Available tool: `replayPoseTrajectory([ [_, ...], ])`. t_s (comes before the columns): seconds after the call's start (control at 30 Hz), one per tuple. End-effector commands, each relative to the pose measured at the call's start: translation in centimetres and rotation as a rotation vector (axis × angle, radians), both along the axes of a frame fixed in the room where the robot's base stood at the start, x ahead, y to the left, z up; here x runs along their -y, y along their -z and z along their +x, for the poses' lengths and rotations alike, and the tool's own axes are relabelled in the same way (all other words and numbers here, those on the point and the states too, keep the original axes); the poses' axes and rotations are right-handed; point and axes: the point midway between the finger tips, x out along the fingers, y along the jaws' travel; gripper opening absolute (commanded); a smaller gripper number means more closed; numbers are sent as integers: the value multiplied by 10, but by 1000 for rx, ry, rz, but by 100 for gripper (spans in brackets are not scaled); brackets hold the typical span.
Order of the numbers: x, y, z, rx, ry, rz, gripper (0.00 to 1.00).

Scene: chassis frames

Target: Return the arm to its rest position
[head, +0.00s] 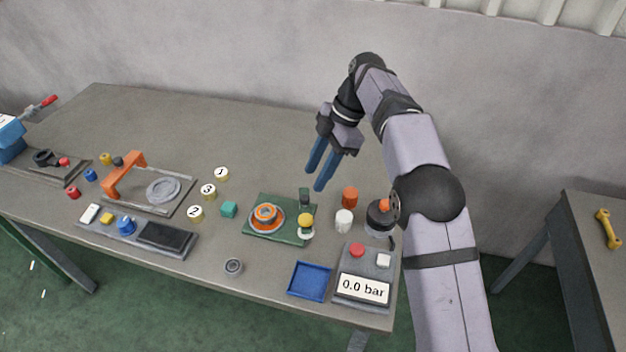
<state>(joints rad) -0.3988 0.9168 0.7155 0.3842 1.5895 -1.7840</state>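My gripper (320,170) shows in the head view, hanging above the table (240,130) toward its back right. Its two blue fingers point down and are apart, with a gap between them and nothing held. My arm reaches in from the lower right, bends at the top, and drops to the gripper. The fingertips are over the area behind the green plate and the orange cylinder; their exact height above the table is hard to tell.
Near the gripper are a green plate (261,233) with an orange ring part (266,214), an orange cylinder (350,196), a white cylinder (344,221) and a dark pot (379,219). A gauge box (362,289) reads 0.0 bar beside a blue tray (309,282). The table's back middle is clear; a grey wall stands behind.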

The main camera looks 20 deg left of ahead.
Motion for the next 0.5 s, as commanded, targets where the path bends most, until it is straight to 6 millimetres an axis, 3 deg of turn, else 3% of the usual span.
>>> replayPoseTrajectory([
  [0.5,2,-6,1,-1,0,-1,38],
])
